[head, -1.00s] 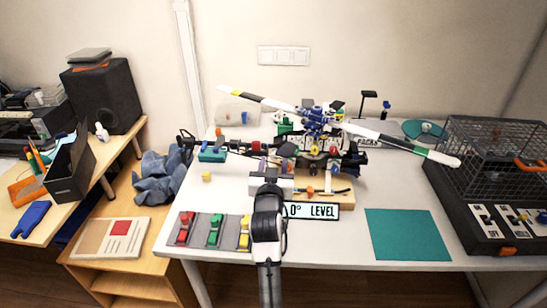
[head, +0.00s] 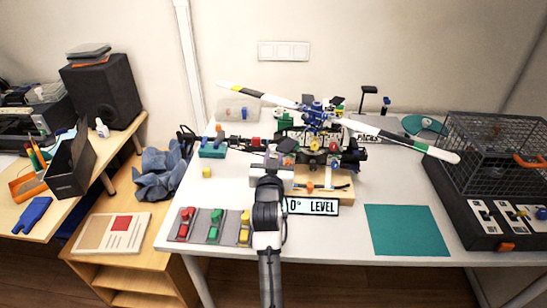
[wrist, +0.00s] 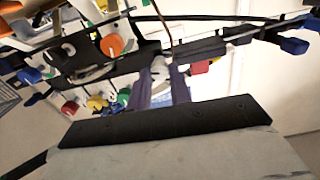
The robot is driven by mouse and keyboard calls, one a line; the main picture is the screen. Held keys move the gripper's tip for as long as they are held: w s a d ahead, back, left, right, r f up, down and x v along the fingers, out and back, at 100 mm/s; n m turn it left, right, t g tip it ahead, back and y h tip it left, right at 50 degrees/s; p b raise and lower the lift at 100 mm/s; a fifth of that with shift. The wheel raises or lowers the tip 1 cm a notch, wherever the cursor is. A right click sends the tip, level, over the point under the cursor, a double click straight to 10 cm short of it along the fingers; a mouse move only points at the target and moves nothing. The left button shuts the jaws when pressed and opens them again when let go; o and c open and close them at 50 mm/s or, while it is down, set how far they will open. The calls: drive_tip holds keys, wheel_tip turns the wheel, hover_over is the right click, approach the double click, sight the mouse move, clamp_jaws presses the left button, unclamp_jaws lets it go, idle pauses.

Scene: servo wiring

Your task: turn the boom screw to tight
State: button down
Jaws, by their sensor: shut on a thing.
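The helicopter model (head: 318,140) stands on the white table, its dark tail boom (head: 240,141) reaching left. My gripper (head: 272,153) is at the boom's near side, just left of the body; my wrist hides part of it. In the wrist view, the two purple-grey fingers of my gripper (wrist: 164,86) are shut on a small pale knob, the boom screw (wrist: 160,68), beside the dark boom bar (wrist: 215,45). How far the screw is turned cannot be read.
An orange knob (wrist: 112,45) and several coloured knobs sit close by. The "0° LEVEL" plate (head: 312,206) lies in front of the model. A teal mat (head: 407,231) lies right, a wire cage (head: 495,150) beyond it. Coloured clamps (head: 215,226) stand at front left.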

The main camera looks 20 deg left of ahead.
drive_tip(key=shift+f+m, duration=0.1)
drive_tip(key=shift+m, duration=0.2)
drive_tip(key=m+b, duration=0.2)
drive_tip(key=b, duration=0.1)
drive_tip(key=shift+f+m, duration=0.1)
drive_tip(key=shift+m, duration=0.2)
drive_tip(key=m+b, duration=0.3)
drive_tip(key=m, duration=0.1)
drive_tip(key=shift+m, duration=0.3)
drive_tip(key=m+b, duration=0.2)
drive_tip(key=m, duration=0.2)
drive_tip(key=shift+d+m+b, duration=0.1)
drive_tip(key=shift+m+b, duration=0.95)
drive_tip(key=shift+m, duration=0.65)
drive_tip(key=c, duration=1.3)
unclamp_jaws()
